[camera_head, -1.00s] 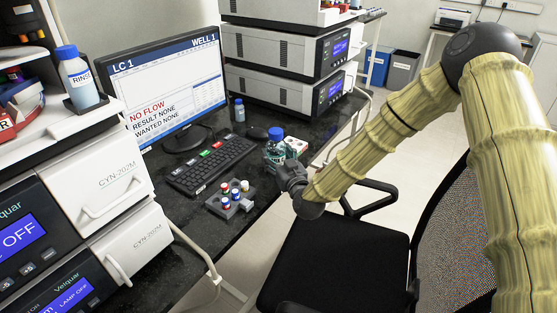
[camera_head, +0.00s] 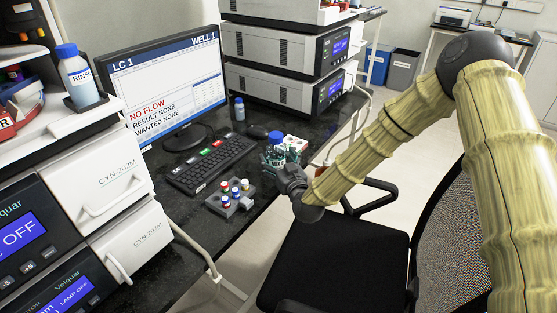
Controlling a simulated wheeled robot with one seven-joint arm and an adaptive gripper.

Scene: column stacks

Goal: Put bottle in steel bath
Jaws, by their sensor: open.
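A clear bottle with a blue cap (camera_head: 275,137) stands upright on the dark bench, right of the keyboard. My gripper (camera_head: 277,160) is open at the bottle, with its dark fingers reaching to the bottle's sides and partly hiding its body. I cannot tell whether the fingers touch it. Other blue-capped bottles are in view: a RINSE bottle (camera_head: 78,80) on the instrument stack at the left and a small bottle (camera_head: 239,109) behind the keyboard. I cannot make out a steel bath.
A vial rack (camera_head: 232,205) with several coloured caps sits at the bench's front edge, near my gripper. A keyboard (camera_head: 212,165), mouse (camera_head: 258,132) and monitor (camera_head: 165,80) are behind. A white box (camera_head: 296,143) stands beside the bottle. A black chair (camera_head: 335,255) stands below my arm.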

